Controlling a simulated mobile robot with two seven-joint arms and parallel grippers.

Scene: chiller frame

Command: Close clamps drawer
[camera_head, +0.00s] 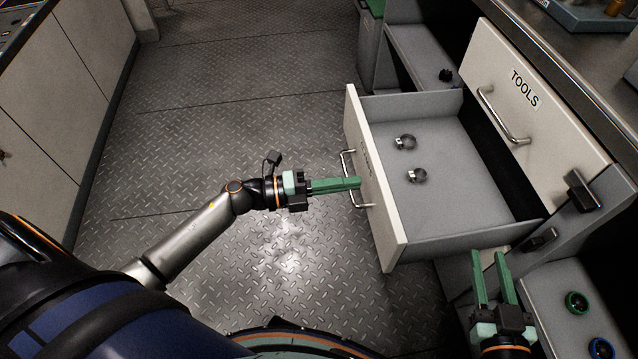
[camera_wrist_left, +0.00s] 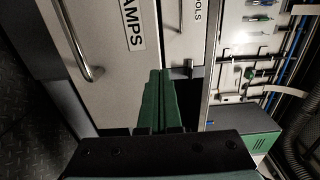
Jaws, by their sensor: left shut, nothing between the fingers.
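A drawer marked TOOLS (camera_head: 535,105) is beside the clamps drawer, under the counter (camera_head: 580,70). Green and blue rings (camera_head: 576,302) lie on a grey surface at lower right. A small black object (camera_head: 445,75) sits on a ledge behind. The metal floor (camera_head: 220,120) to the left is clear.

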